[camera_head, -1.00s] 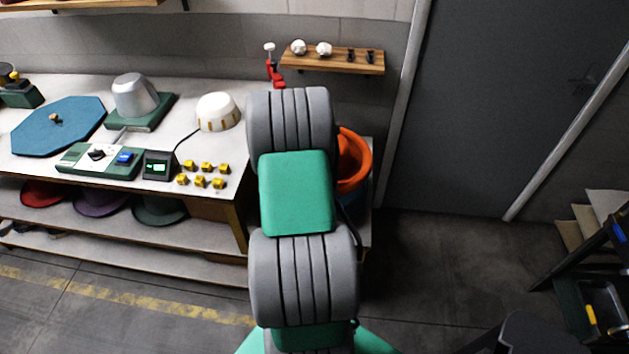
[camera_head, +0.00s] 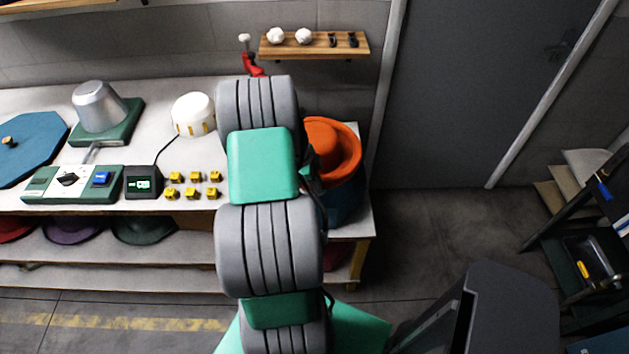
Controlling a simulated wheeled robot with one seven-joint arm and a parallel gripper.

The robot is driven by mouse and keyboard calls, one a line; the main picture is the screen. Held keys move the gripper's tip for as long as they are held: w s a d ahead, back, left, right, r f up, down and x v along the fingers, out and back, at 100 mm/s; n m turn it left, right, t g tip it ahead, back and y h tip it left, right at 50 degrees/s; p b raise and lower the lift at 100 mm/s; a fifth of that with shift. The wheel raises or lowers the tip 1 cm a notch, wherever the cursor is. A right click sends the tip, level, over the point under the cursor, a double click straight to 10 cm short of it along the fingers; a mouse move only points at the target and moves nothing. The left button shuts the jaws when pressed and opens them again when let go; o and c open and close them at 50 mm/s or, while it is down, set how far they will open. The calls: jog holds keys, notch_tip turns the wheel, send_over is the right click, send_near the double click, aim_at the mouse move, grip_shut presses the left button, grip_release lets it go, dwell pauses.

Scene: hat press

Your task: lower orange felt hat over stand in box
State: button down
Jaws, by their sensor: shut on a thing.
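The orange felt hat (camera_head: 338,150) shows to the right of my arm, at the right end of the bench. Its rounded crown and wide brim are visible, and its left side is hidden behind my arm. Just under it is a blue rounded container (camera_head: 345,204), which may be the box. The hat overlaps its top in this view, and I cannot tell whether they touch. No stand shows inside it.
The bench (camera_head: 160,85) holds a metal hat block (camera_head: 99,105), a white dome (camera_head: 193,114), a control panel (camera_head: 72,183) and several yellow pieces (camera_head: 194,184). A wall shelf (camera_head: 314,46) is behind. Dark floor (camera_head: 430,240) is open at right.

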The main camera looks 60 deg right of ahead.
notch_tip(320, 180, down, 15)
jog(key=b, duration=1.1)
jog(key=shift+f+b, duration=0.35)
jog(key=shift+b, duration=0.25)
